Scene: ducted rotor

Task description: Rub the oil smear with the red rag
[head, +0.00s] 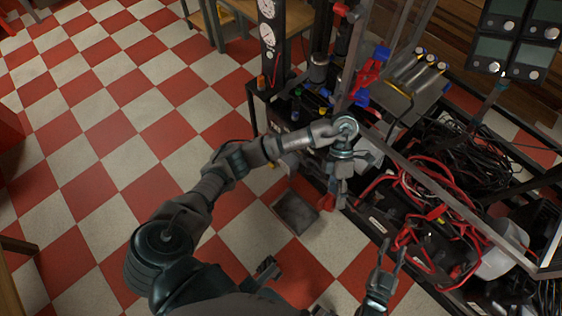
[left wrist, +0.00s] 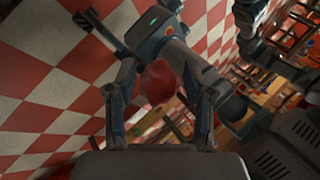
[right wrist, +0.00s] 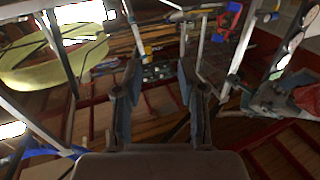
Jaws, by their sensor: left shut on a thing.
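The red rag (head: 327,202) is mostly hidden by my left gripper (head: 335,193) in the head view. In the left wrist view the rag (left wrist: 158,82) is a bunched red lump between the two fingers, and my left gripper (left wrist: 160,100) is shut on it. The rag also shows at the right edge of the right wrist view (right wrist: 306,98). My right gripper (head: 388,264) is low in the head view; its fingers stand apart with nothing between them, as in the right wrist view (right wrist: 157,85). I cannot make out the oil smear for certain.
A dark grey square (head: 295,212) lies on the red and white checkered floor (head: 110,100), left of my left gripper. A metal-framed rig with red and black cables (head: 430,215) fills the right side. The floor at left is clear.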

